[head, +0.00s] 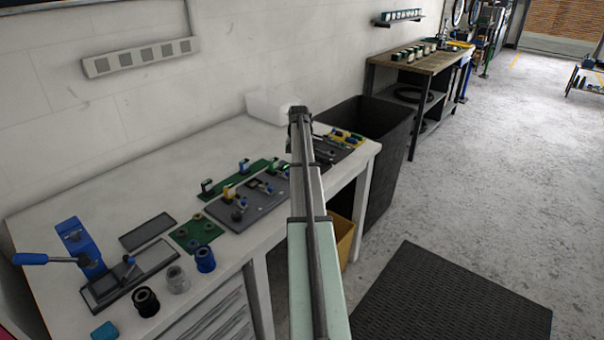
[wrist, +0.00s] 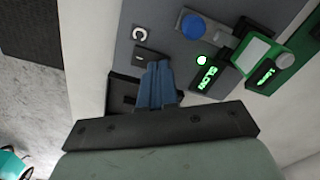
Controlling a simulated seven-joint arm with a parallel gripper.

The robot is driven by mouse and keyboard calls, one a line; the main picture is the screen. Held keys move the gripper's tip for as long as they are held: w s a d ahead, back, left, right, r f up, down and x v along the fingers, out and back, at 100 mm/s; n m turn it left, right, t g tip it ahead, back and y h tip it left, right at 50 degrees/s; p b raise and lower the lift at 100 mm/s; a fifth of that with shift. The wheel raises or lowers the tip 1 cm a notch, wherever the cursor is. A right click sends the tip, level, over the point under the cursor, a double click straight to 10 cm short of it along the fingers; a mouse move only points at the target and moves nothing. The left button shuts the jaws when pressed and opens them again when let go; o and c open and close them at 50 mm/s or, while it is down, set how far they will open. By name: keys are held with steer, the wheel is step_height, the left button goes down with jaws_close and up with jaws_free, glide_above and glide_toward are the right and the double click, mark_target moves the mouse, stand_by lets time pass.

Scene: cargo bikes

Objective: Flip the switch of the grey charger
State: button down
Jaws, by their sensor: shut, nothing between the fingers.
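A grey panel (head: 262,208), which I take for the grey charger, lies on the white workbench in the head view, with small parts on it. In the wrist view the grey panel (wrist: 120,50) fills the upper middle. It carries a blue round knob (wrist: 193,27), a dark display (wrist: 212,75) lit green with "SLOW", and a white curved mark (wrist: 140,33). My gripper (wrist: 157,68) is shut and empty, its blue fingers over the panel beside a small dark block (wrist: 124,92). The fingers cover part of that block; I cannot make out the switch or tell whether they touch anything.
A green panel (wrist: 296,52) with a second lit display adjoins on the right in the wrist view. A blue lever press (head: 80,245), several round pots (head: 178,280) and tools (head: 335,145) share the bench. A dark bin (head: 372,130) stands at the bench's far end.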

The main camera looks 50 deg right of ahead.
steer(key=shift+f, duration=0.35)
stand_by(0.4)
steer(key=shift+r, duration=3.5)
